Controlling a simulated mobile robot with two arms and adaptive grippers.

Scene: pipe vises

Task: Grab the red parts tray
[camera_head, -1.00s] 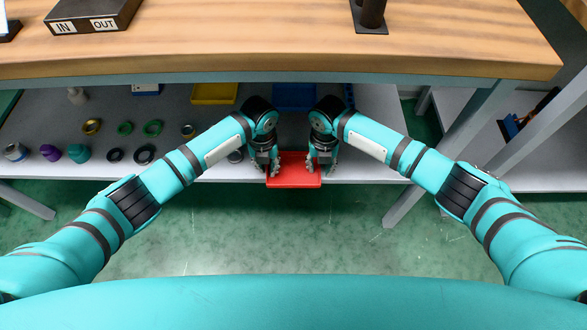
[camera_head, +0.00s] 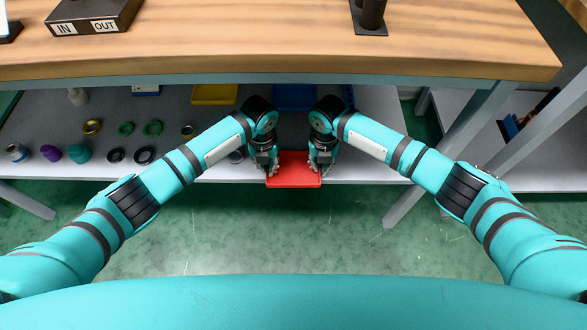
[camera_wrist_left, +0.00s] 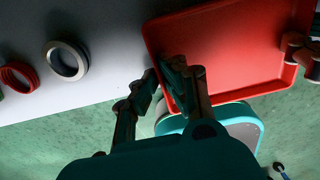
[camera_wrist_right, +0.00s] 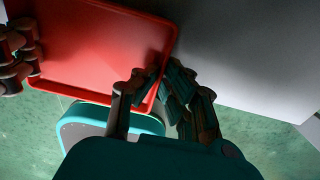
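The red parts tray (camera_head: 294,172) rests on the lower grey shelf, with its front end over the shelf's front edge. It looks empty and also shows in the left wrist view (camera_wrist_left: 225,55) and the right wrist view (camera_wrist_right: 95,50). My left gripper (camera_head: 267,168) is at the tray's left side, its fingers (camera_wrist_left: 161,74) closed about the rim. My right gripper (camera_head: 322,168) is at the right side, its fingers (camera_wrist_right: 159,76) closed about that rim. The exact finger contact is partly hidden.
The wooden benchtop (camera_head: 290,45) overhangs the shelf (camera_head: 215,174). Yellow (camera_head: 214,94) and blue (camera_head: 294,97) bins stand behind the tray. Several rings and small parts lie to the left. A table leg (camera_head: 440,155) stands at right. The floor in front is clear.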

